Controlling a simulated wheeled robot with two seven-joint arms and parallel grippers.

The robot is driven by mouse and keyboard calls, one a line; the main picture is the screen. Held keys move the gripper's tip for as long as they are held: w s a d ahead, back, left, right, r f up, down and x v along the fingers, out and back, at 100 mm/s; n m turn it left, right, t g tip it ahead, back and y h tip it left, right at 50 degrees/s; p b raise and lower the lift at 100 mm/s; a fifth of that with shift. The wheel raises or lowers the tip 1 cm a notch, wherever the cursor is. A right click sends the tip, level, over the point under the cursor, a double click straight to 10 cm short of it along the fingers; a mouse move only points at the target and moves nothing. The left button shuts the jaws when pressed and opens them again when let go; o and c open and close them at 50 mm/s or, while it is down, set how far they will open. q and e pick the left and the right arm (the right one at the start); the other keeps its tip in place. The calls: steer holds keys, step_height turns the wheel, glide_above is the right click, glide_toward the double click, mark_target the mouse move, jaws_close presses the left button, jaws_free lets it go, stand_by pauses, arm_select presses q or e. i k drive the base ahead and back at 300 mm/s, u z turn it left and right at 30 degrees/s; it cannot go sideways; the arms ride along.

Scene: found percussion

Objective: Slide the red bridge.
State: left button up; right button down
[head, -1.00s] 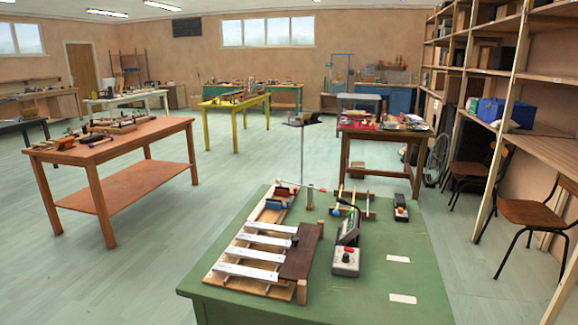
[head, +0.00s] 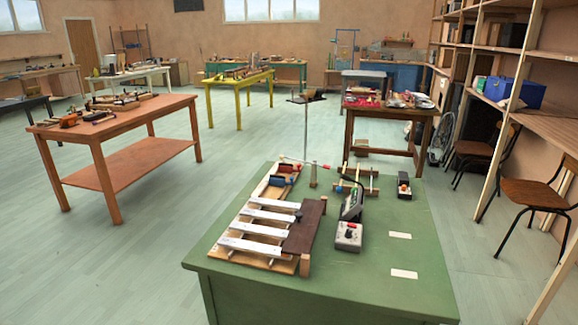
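A small red block (head: 286,168) sits at the far end of a wooden board on the green table (head: 375,282). It may be the red bridge, but it is too small to tell its shape. A blue block (head: 277,181) lies just in front of it on the same board. Nearer on the board are several white bars (head: 258,228) and a dark brown panel (head: 304,226). Neither of my grippers is in view.
White cards (head: 400,236) lie flat. Open floor separates the orange table (head: 110,122) from the green one.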

mark_target(283, 168)
steer(key=k, duration=0.5)
steer(key=u, duration=1.25)
steer(key=i, duration=6.5)
steer(key=z, duration=5)
steer(key=i, duration=1.7)
steer(key=u, duration=0.05)
